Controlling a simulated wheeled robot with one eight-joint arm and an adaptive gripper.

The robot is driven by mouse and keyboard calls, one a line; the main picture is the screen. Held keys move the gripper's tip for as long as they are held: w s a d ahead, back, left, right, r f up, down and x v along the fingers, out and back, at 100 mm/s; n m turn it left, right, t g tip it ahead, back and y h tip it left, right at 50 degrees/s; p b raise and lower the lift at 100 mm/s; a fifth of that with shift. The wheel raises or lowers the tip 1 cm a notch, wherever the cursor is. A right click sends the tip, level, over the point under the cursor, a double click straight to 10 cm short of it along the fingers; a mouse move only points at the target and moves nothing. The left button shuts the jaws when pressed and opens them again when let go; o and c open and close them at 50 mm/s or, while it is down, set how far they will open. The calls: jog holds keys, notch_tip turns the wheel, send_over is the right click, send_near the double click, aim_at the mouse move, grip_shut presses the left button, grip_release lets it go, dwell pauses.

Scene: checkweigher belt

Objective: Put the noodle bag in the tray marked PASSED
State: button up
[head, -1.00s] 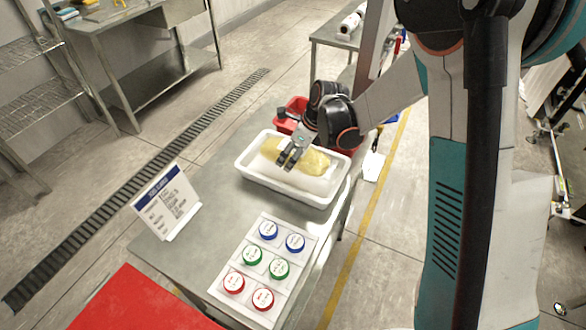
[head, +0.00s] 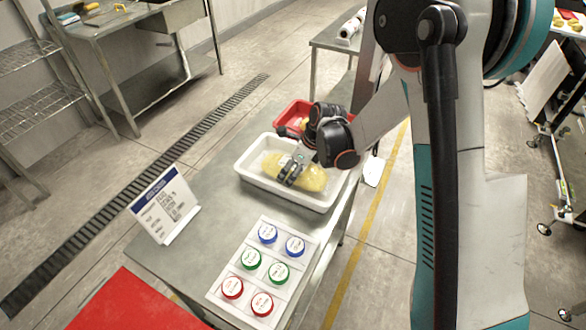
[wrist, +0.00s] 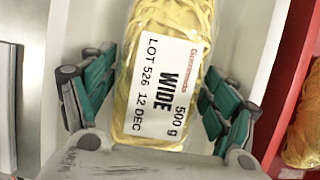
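The noodle bag (head: 312,178) is a clear pack of yellow noodles, lying lengthwise in the white tray (head: 243,176). In the wrist view the noodle bag (wrist: 165,75) shows a white label reading "WIDE 500 g LOT 526 12 DEC". My gripper (head: 284,182) reaches down into the tray over the bag's middle. No PASSED marking is readable.
A red tray (head: 283,113) with a yellowish item stands just behind the white tray. A printed sign (head: 165,205) stands at the left. A panel of blue, green and red round buttons (head: 265,222) lies in front. A red surface (head: 130,303) is at the lower left.

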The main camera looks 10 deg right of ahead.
dwell(0.4)
jog(key=p+v, duration=0.3)
jog(key=v, duration=0.9)
jog(key=shift+d+r+p, duration=0.1)
jog(key=shift+r+p, duration=0.1)
jog(key=shift+p, duration=0.1)
jog(key=s+d+r+n+t+h, duration=0.1)
jog(key=s+d+r+n, duration=0.1)
jog(key=s+r+n, duration=0.45)
jog(key=s+d+r+n+t+h, duration=0.1)
jog(key=s+d+r+n, duration=0.2)
jog(key=s+r+n, duration=0.35)
jog(key=s+d+r+n+t, duration=0.1)
jog(key=s+d+n, duration=0.1)
jog(key=s+n, duration=0.3)
jog(key=s+d+r+n+t+h, duration=0.1)
jog(key=s+d+n, duration=0.1)
jog(key=s+n, duration=0.4)
jog(key=shift+s+r+n+t+h, duration=0.25)
jog(key=shift+s+n+t+h, duration=0.05)
jog(key=shift+n+t, duration=0.1)
